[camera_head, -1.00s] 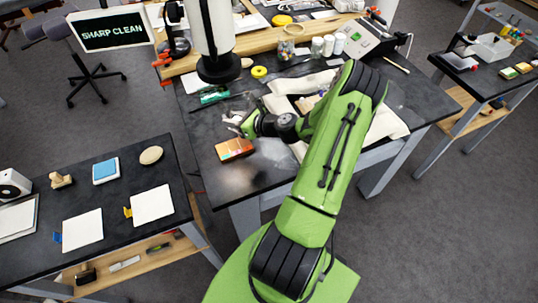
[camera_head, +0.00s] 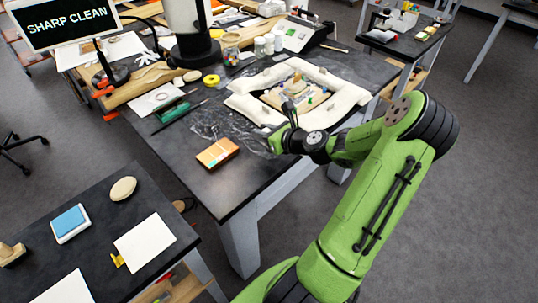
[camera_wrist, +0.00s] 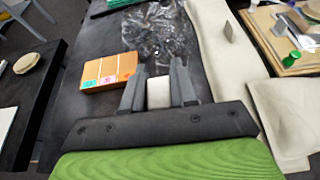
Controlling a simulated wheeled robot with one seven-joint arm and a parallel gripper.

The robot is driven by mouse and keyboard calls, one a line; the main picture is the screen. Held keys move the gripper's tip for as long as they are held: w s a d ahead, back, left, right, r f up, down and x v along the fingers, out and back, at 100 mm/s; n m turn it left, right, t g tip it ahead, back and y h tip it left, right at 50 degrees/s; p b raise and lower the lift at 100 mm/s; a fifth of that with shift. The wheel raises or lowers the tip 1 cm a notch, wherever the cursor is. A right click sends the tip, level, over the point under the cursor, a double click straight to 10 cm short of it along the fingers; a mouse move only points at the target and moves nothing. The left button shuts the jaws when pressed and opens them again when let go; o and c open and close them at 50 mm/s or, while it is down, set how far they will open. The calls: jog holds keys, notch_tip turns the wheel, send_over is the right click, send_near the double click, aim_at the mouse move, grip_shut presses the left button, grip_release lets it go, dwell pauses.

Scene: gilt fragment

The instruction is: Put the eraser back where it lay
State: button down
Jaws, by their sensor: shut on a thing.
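My gripper (camera_wrist: 157,88) is shut on a small white block, which looks like the eraser (camera_wrist: 158,93), in the wrist view. The block sits between the two grey fingers. In the head view my gripper (camera_head: 289,130) is over the dark workbench (camera_head: 190,188), at the near side of the cream padded ring (camera_head: 248,108). The eraser cannot be made out there. An orange box (camera_head: 217,153) with coloured labels lies on the bench left of my gripper; it also shows in the wrist view (camera_wrist: 104,72).
Crumpled clear plastic (camera_wrist: 155,32) lies just beyond my gripper. The ring surrounds a board with a fragment (camera_head: 298,92). A side table at lower left holds a blue pad (camera_head: 69,222), an oval pad (camera_head: 123,189) and white sheets (camera_head: 145,242). The bench's front left is clear.

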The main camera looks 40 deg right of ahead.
notch_tip(320, 180, down, 5)
jog(key=shift+b, duration=0.85)
jog(key=shift+a, duration=0.1)
jog(key=shift+f, duration=0.2)
jog(key=c, duration=0.9)
grip_release()
